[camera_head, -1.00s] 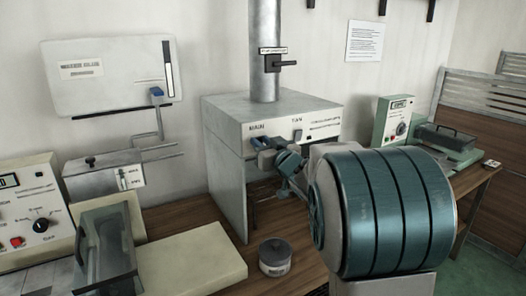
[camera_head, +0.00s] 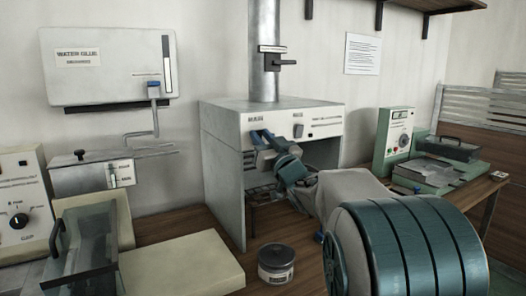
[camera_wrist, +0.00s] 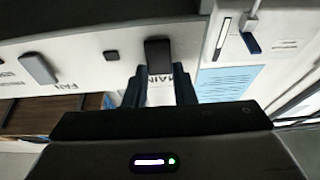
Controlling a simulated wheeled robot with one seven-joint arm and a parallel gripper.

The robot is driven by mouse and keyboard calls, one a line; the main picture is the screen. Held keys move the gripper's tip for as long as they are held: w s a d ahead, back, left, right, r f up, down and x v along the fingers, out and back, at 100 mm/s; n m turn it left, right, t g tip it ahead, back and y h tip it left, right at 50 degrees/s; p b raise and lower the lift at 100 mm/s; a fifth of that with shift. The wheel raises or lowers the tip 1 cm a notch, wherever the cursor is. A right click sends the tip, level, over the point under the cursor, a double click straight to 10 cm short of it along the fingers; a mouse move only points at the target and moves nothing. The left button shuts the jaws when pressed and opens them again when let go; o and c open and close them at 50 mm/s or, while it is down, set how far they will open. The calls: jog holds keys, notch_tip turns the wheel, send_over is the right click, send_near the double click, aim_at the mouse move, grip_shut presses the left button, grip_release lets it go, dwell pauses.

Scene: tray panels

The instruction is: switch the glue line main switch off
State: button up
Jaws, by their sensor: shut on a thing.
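The hood box (camera_head: 222,160) carries a front panel with labels reading MAIN and FAN. The main switch (camera_wrist: 158,50) is a dark lever by the MAIN label in the wrist view, which shows the panel upside down. My gripper (camera_wrist: 161,72) has its two dark blue fingers on either side of the switch's near end, shut on it. In the head view my gripper (camera_head: 262,134) is at the panel just below the MAIN label, and its fingers hide the switch there. I cannot tell the lever's position. The grey fan switch (camera_wrist: 38,68) stands apart from my fingers.
A white water glue tank (camera_head: 108,68) hangs on the wall at left. A lidded jar (camera_head: 276,264) stands on the bench in front of the hood. A green control box (camera_head: 394,135) stands at right. A handle (camera_head: 287,63) sticks out from the duct above the hood.

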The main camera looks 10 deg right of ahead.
jog(key=shift+f+b, duration=0.1)
jog(key=shift+b, duration=0.5)
jog(key=o, duration=1)
jog(key=v, duration=0.9)
jog(key=b+v, duration=0.1)
jog(key=v, duration=0.3)
jog(key=shift+s+f, duration=0.25)
jog(key=shift+f, duration=0.15)
jog(key=shift+d, duration=0.1)
